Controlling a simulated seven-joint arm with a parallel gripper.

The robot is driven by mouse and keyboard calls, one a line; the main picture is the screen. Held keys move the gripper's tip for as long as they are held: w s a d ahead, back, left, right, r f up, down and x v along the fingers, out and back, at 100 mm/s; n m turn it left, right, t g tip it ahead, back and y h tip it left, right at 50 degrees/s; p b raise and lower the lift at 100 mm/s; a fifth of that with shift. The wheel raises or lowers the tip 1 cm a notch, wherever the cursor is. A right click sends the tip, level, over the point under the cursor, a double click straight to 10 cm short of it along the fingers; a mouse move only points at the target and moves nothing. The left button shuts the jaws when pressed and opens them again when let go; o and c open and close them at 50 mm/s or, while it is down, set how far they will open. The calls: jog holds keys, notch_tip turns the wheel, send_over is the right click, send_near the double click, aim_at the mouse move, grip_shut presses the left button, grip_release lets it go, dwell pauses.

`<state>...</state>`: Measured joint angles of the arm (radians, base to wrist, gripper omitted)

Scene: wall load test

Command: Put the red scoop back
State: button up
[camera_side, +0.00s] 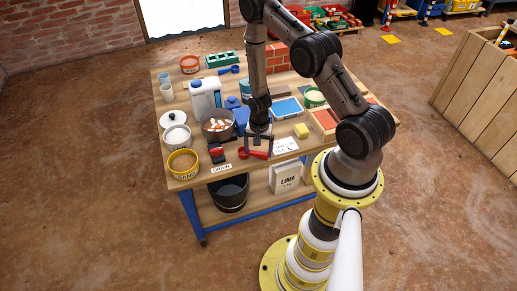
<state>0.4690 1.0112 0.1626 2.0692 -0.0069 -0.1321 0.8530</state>
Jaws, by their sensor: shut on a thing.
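The red scoop (243,153) shows at the front edge of the wooden table, low between and beside my fingers. My gripper (257,149) points down over the front middle of the table and is shut on the red scoop. The fingers hide part of the scoop. I cannot tell whether the scoop touches the table top.
Left of my gripper stand a red and black item (217,153), a yellow bucket (183,162) and a metal pot (208,132). A yellow sponge (301,131) and blue tray (286,108) lie to the right.

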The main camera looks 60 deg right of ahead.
jog(key=shift+f, duration=0.15)
jog(key=o, duration=0.9)
jog(key=shift+r, duration=3.5)
